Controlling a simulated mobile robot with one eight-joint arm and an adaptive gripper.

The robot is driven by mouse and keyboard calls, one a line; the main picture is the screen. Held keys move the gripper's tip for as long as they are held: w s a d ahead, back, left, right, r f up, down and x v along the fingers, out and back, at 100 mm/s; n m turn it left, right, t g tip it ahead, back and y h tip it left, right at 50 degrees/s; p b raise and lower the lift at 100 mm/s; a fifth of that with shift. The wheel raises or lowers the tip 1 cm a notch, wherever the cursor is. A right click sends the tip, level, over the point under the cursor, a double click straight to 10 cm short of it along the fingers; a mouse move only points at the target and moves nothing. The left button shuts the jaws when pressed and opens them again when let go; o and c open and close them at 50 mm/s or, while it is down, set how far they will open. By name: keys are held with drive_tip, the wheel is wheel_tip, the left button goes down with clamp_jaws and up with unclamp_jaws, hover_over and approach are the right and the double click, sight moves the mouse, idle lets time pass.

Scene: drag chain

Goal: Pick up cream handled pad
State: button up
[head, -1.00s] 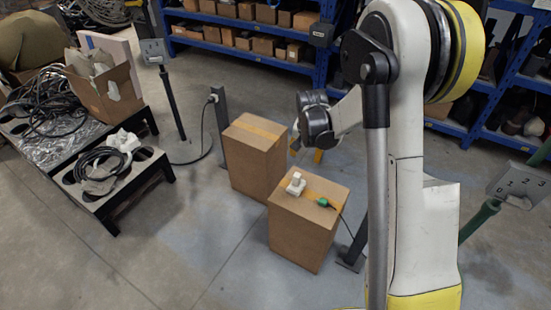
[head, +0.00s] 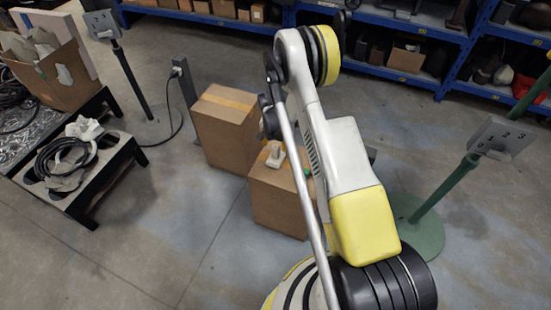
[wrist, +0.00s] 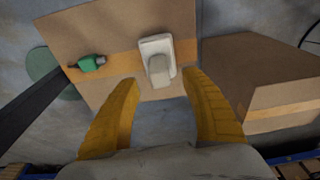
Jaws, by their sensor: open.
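The cream handled pad (head: 275,155) lies on top of the nearer cardboard box (head: 282,205). In the wrist view the pad (wrist: 156,58) shows a flat cream plate with a block-like handle, resting on the box top across the tan tape. My gripper (wrist: 166,85) is open, its two yellow fingers spread wide. The fingertips point toward the pad, which shows just beyond them and between their lines. The fingers do not visibly touch it. In the head view my arm hides the gripper and part of the box top.
A green plug (wrist: 88,63) lies on the same box top, left of the pad in the wrist view. A second cardboard box (head: 225,130) stands close beside. A post (head: 185,88) and cable stand behind it. A green stand (head: 440,195) is right of my arm.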

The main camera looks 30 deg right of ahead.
sight(276, 147)
drive_tip(key=f+b, duration=0.1)
drive_tip(key=f, duration=0.1)
drive_tip(key=f+b, duration=0.1)
drive_tip(key=f, duration=0.1)
drive_tip(key=shift+w+d+f, duration=0.15)
drive_tip(key=shift+d+f, duration=0.05)
drive_tip(key=shift+f, duration=0.2)
drive_tip(key=shift+r, duration=0.1)
clamp_jaws()
drive_tip(key=shift+r, duration=0.15)
